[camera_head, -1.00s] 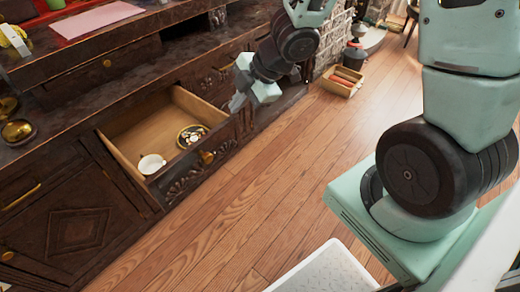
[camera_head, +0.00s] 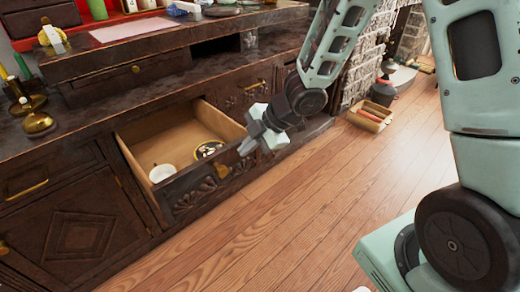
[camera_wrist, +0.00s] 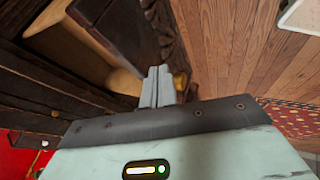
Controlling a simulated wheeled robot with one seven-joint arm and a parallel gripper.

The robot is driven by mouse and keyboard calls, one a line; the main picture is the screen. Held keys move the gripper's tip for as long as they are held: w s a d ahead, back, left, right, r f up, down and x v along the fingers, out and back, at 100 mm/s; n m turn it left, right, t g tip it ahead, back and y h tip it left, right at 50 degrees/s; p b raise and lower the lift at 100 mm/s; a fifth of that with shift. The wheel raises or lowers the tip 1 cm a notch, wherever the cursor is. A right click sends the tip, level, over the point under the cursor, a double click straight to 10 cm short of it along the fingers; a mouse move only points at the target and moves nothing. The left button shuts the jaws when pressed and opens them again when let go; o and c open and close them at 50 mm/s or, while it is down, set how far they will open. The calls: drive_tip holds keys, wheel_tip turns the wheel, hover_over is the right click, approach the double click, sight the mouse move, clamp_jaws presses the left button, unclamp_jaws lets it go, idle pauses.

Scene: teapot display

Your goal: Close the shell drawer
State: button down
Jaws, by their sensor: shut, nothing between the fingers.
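The shell drawer (camera_head: 184,199) stands pulled out of the dark wooden cabinet, with a shell-like carving on its front. A white cup (camera_head: 161,173) and a round dark dish with a gold rim (camera_head: 208,149) are inside it. Its gold knob (camera_head: 222,170) is on the front. My gripper (camera_head: 246,148) is shut and empty at the right end of the drawer front. In the wrist view my shut fingers (camera_wrist: 157,85) are beside the carved drawer front (camera_wrist: 163,28), near a gold knob (camera_wrist: 179,80). I cannot tell whether they touch the drawer.
Wooden floor (camera_head: 290,205) lies clear in front of the cabinet. An open wooden box (camera_head: 370,116) stands on the floor at the back right. Brass pieces (camera_head: 38,123) stand on the countertop at left. A closed cabinet door (camera_head: 75,238) is left of the drawer.

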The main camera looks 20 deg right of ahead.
drive_tip(key=shift+w+a, duration=0.3)
drive_tip(key=shift+w, duration=0.45)
drive_tip(key=shift+w, duration=0.1)
